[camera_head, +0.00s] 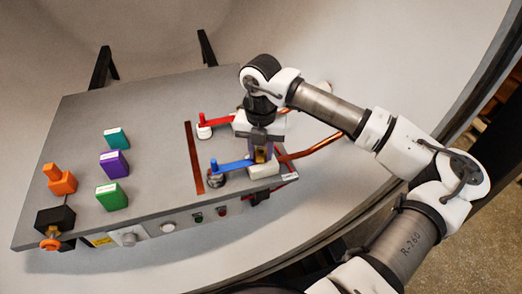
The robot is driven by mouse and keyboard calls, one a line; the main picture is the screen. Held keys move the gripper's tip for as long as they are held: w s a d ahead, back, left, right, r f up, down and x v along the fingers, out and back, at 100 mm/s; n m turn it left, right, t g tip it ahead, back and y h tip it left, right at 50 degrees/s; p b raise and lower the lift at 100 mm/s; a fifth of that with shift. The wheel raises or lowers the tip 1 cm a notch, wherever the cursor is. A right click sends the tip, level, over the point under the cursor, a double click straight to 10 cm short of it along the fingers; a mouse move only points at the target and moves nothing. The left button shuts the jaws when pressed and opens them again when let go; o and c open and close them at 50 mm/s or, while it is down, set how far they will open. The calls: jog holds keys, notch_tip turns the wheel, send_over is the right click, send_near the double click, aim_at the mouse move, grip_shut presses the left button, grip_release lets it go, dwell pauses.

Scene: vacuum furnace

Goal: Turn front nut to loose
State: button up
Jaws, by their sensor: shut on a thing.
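My gripper (261,153) points down over the front right of the grey bench top. It is shut on a small brass-coloured piece, the front nut (261,157), above a white block (263,170). The fingers hide much of the nut, so I cannot tell how far it is turned. A blue lever (235,165) on a grey round base (216,180) lies just left of the fingers. A red lever (217,122) on a white round base (204,132) lies farther back.
The grey bench (155,135) carries a teal block (117,138), a purple block (114,163), a green block (111,196) and an orange piece (62,181) at left. A copper strip (194,158) crosses the middle. A copper pipe (313,148) runs out right, beneath my arm.

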jog(key=n+b, duration=0.1)
jog(key=b, duration=0.1)
jog(key=n+b, duration=0.1)
jog(key=b, duration=0.1)
jog(key=shift+f+n, duration=0.3)
jog(key=shift+n, duration=0.1)
jog(key=n+b, duration=0.2)
jog(key=b, duration=0.1)
jog(key=shift+r+n, duration=0.1)
jog(key=shift+n, duration=0.3)
jog(key=n+b, duration=0.2)
jog(key=n, duration=0.1)
jog(key=shift+r+n, duration=0.1)
jog(key=shift+n, duration=0.2)
jog(key=n+b, duration=0.2)
jog(key=n, duration=0.1)
jog(key=shift+n, duration=0.3)
jog(key=n+b, duration=0.1)
jog(key=n, duration=0.4)
jog(key=shift+r, duration=0.1)
jog(key=n+b, duration=0.1)
jog(key=n, duration=0.4)
jog(key=shift+n, duration=0.4)
jog(key=o, duration=1)
